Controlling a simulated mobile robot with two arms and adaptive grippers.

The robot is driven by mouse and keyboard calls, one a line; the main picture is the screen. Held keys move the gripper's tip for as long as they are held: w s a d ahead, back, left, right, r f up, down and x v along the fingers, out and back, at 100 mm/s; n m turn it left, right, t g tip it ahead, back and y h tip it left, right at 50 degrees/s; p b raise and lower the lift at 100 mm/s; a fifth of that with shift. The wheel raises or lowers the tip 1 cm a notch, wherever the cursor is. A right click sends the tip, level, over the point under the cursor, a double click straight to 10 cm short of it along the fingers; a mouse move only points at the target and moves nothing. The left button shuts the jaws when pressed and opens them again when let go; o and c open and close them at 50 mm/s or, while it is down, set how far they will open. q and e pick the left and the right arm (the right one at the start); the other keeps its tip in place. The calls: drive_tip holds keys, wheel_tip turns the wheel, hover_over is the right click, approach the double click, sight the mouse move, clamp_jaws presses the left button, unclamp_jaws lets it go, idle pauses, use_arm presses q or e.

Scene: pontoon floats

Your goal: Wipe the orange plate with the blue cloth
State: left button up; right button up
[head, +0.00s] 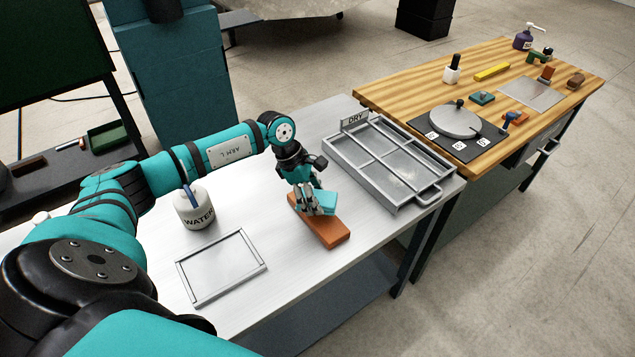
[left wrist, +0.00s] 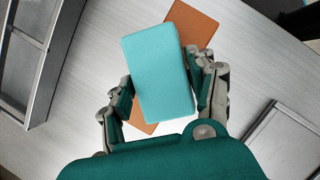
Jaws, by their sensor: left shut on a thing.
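My left gripper (head: 308,203) is shut on the blue cloth (head: 326,201), a light turquoise folded block. In the left wrist view the cloth (left wrist: 158,75) sits between the two fingers of the gripper (left wrist: 163,100). The orange plate (head: 330,232), a flat rectangular slab, lies on the white table under the cloth and gripper. In the left wrist view the plate (left wrist: 195,22) shows beyond and below the cloth, which hides its middle. I cannot tell whether the cloth touches the plate. My right gripper is not in view.
A metal rack with a DRY sign (head: 345,167) stands right of the plate. A WATER pot (head: 194,210) and a framed metal tray (head: 221,268) are on the left of the white table (head: 285,265). A wooden bench (head: 400,90) with tools adjoins at the right.

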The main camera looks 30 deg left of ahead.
use_arm(q)
wheel_tip(320, 180, up, 2)
drive_tip(key=shift+a+p, duration=0.15)
drive_tip(key=shift+p, duration=0.15)
drive_tip(key=shift+d+r+p, duration=0.2)
drive_tip(key=shift+r+p, duration=0.15)
drive_tip(key=shift+r, duration=1.15)
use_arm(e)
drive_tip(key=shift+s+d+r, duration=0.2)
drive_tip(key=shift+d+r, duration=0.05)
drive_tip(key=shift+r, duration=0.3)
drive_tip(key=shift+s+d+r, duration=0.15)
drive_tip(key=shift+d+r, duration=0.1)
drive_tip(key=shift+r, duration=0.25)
